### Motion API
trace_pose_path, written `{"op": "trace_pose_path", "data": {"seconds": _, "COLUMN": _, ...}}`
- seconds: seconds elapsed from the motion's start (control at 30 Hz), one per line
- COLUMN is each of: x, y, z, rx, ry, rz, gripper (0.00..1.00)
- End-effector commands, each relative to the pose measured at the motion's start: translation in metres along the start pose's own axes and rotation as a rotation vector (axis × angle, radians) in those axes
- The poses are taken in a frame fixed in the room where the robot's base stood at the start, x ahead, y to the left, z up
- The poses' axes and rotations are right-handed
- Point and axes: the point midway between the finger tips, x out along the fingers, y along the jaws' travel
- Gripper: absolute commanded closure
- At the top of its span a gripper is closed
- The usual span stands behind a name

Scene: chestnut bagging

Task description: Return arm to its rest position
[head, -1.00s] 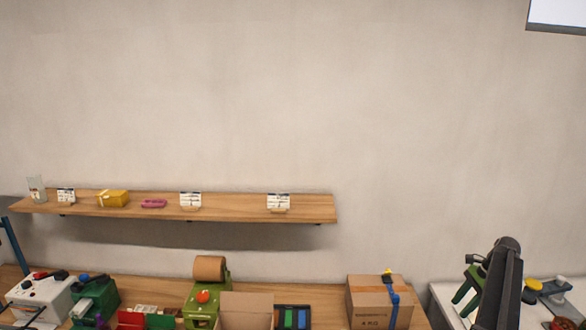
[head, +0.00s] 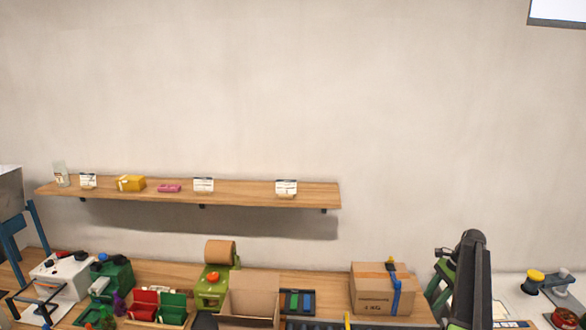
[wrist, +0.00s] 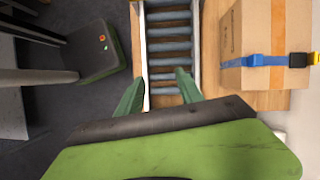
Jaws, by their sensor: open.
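My gripper (wrist: 157,90) shows in the wrist view with its two green fingers apart and nothing between them. Beyond the fingers is a roller conveyor (wrist: 168,48) with grey rollers and pale side rails. My gripper is apart from the cardboard box, which stands to its right in that view. In the head view my dark arm rises at the lower right, and the fingertips cannot be seen there.
The strapped cardboard box (head: 381,290) stands on the wooden bench, left of my arm. An open carton (head: 250,296), a green paper-roll dispenser (head: 214,285) and a white machine (head: 62,276) stand further left. A wooden shelf (head: 240,194) runs along the wall above.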

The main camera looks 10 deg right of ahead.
Motion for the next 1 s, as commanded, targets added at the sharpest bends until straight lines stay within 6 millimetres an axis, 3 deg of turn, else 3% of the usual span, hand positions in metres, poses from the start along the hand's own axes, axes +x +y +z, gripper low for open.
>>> {"op": "trace_pose_path", "data": {"seconds": 0.17, "x": 0.056, "y": -0.025, "z": 0.070, "rx": -0.106, "ry": 0.006, "rz": 0.048, "gripper": 0.56}}
{"op": "trace_pose_path", "data": {"seconds": 0.37, "x": 0.156, "y": -0.029, "z": 0.200, "rx": -0.329, "ry": 0.047, "rz": 0.132, "gripper": 0.56}}
{"op": "trace_pose_path", "data": {"seconds": 0.5, "x": 0.229, "y": -0.001, "z": 0.293, "rx": -0.580, "ry": 0.096, "rz": 0.189, "gripper": 0.56}}
{"op": "trace_pose_path", "data": {"seconds": 0.57, "x": 0.257, "y": 0.019, "z": 0.327, "rx": -0.705, "ry": 0.119, "rz": 0.211, "gripper": 0.56}}
{"op": "trace_pose_path", "data": {"seconds": 0.7, "x": 0.312, "y": 0.080, "z": 0.386, "rx": -1.045, "ry": 0.180, "rz": 0.261, "gripper": 0.56}}
{"op": "trace_pose_path", "data": {"seconds": 0.83, "x": 0.324, "y": 0.123, "z": 0.398, "rx": -1.325, "ry": 0.240, "rz": 0.293, "gripper": 0.56}}
{"op": "trace_pose_path", "data": {"seconds": 0.93, "x": 0.315, "y": 0.137, "z": 0.385, "rx": -1.489, "ry": 0.281, "rz": 0.311, "gripper": 0.56}}
{"op": "trace_pose_path", "data": {"seconds": 1.0, "x": 0.314, "y": 0.134, "z": 0.382, "rx": -1.585, "ry": 0.297, "rz": 0.324, "gripper": 0.56}}
